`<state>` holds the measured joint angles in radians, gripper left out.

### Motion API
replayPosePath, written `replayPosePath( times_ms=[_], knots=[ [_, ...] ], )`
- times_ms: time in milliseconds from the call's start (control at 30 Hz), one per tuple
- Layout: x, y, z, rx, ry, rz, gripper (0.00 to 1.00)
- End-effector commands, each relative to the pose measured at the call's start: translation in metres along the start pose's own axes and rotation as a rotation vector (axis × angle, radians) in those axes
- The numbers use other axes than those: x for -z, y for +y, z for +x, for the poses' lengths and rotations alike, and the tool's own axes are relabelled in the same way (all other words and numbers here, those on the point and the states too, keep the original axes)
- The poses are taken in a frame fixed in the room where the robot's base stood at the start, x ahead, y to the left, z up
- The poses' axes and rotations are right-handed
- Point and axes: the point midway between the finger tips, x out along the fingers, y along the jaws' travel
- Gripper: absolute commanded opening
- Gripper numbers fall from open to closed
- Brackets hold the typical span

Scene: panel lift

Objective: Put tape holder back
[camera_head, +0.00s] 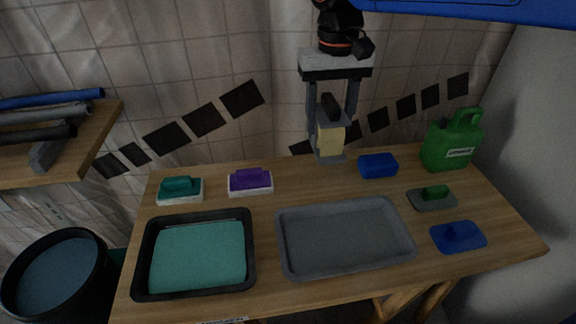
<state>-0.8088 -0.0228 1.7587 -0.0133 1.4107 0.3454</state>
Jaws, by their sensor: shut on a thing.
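The tape holder (330,141) is a grey upright piece with a black part on top and a yellowish block on its front. It is near the back edge of the wooden table (265,204), left of a blue block. My gripper (332,113) points down from above, with one finger on each side of the tape holder's upper part, and is shut on it. I cannot tell whether the tape holder's base touches the table or hangs just above it.
On the table are a black tray of teal liquid (197,255), an empty grey tray (345,238), a blue block (378,166), a green canister (453,143), teal (180,191) and purple (250,182) handled blocks, and green (432,197) and blue (458,237) floats. The table's middle back is clear.

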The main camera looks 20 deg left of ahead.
Motion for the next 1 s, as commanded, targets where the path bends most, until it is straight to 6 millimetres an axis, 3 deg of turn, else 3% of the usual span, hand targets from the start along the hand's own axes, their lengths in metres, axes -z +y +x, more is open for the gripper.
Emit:
replayPosePath(
  times_ms=[133, 400, 1000],
  knots=[
    [-0.002, -0.001, 0.009, 0.013, -0.002, 0.016, 0.29],
    [-0.002, -0.002, 0.052, 0.014, -0.001, 0.016, 0.29],
    [-0.001, -0.003, 0.101, 0.014, 0.0, 0.015, 0.29]
  ],
)
